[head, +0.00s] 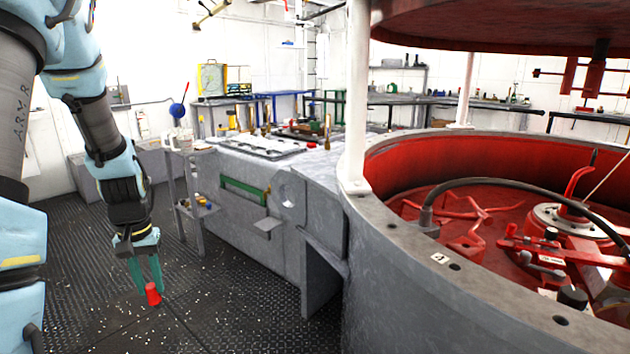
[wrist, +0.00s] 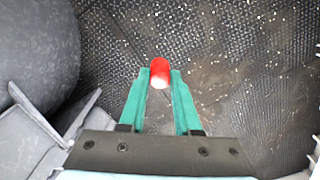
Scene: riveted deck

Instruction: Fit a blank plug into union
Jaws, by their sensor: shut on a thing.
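My gripper (head: 149,283) hangs low over the dark deck at the left in the head view, fingers pointing down. It is shut on a small red plug (head: 153,295), which sticks out past the fingertips. In the wrist view the red plug (wrist: 160,70) sits between the tips of the two green fingers, with its pale end towards the camera. The plug is clear of the grey housing. I cannot pick out the union for certain in either view.
A grey housing (head: 250,175) with a round recess stands right of my gripper. A large round grey casing (head: 400,265) with a red interior fills the right. A small stand (head: 190,190) is behind. The speckled deck (head: 110,310) around my gripper is open.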

